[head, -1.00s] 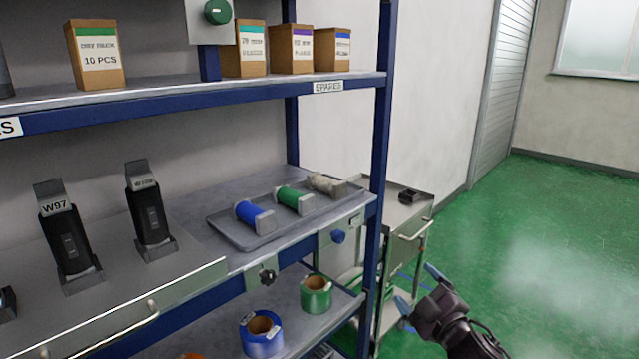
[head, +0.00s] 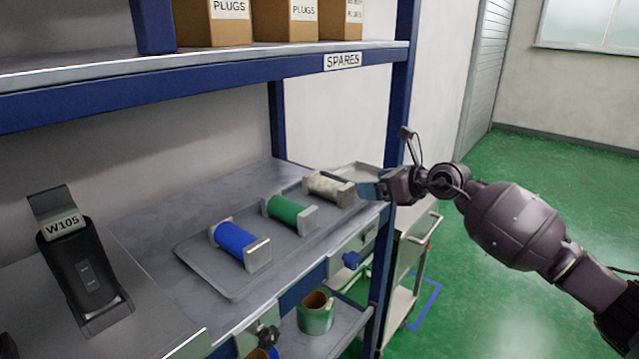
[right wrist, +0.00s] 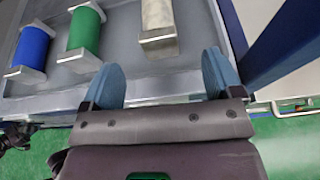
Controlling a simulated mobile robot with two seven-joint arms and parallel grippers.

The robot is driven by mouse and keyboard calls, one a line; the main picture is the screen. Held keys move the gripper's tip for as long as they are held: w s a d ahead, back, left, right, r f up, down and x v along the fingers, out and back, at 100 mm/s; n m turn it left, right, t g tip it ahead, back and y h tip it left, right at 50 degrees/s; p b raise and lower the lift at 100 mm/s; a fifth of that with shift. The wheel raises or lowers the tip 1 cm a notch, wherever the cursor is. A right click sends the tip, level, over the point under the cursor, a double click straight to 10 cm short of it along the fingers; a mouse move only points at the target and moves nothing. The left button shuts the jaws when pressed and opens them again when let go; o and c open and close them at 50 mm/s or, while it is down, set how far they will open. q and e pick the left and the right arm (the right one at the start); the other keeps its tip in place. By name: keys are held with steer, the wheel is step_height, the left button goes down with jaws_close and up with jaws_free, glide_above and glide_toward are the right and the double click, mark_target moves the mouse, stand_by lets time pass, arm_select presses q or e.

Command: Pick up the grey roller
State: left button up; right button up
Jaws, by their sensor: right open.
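The grey roller (head: 326,184) is a pale, mottled cylinder with metal end plates. It lies at the right end of a grey tray on the shelf, to the right of a green roller (head: 287,210) and a blue roller (head: 236,239). In the right wrist view the grey roller (right wrist: 157,16) lies ahead of the fingers, with its near end plate facing them. My right gripper (head: 368,190) is just to the right of the grey roller in the head view. In the right wrist view its blue fingers (right wrist: 160,80) are apart with nothing between them. My left gripper is not in view.
The tray (head: 190,257) has a raised rim. A blue rack post (head: 392,130) stands close beside my right arm, and the upper shelf (head: 200,88) is above. A black holder marked W105 (head: 80,270) is at left. A trolley (head: 408,262) stands behind the post.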

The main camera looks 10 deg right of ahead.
mark_target(350, 190)
steer(key=shift+a+f+n, duration=0.3)
steer(key=shift+a+f, duration=0.1)
steer(key=shift+f, duration=0.15)
steer(key=b+x, duration=0.1)
steer(key=x, duration=0.2)
steer(key=shift+d+f, duration=0.1)
steer(key=shift+f, duration=0.05)
steer(key=shift+w, duration=0.3)
steer(key=shift+w+a+f, duration=0.15)
steer(key=shift+w+a, duration=0.1)
steer(key=shift+a, duration=0.2)
steer(key=x, duration=0.2)
steer(key=b+x, duration=0.1)
steer(key=x, duration=0.1)
steer(key=shift+f, duration=0.3)
steer(key=shift+w+a, duration=0.2)
steer(key=shift+w, duration=0.15)
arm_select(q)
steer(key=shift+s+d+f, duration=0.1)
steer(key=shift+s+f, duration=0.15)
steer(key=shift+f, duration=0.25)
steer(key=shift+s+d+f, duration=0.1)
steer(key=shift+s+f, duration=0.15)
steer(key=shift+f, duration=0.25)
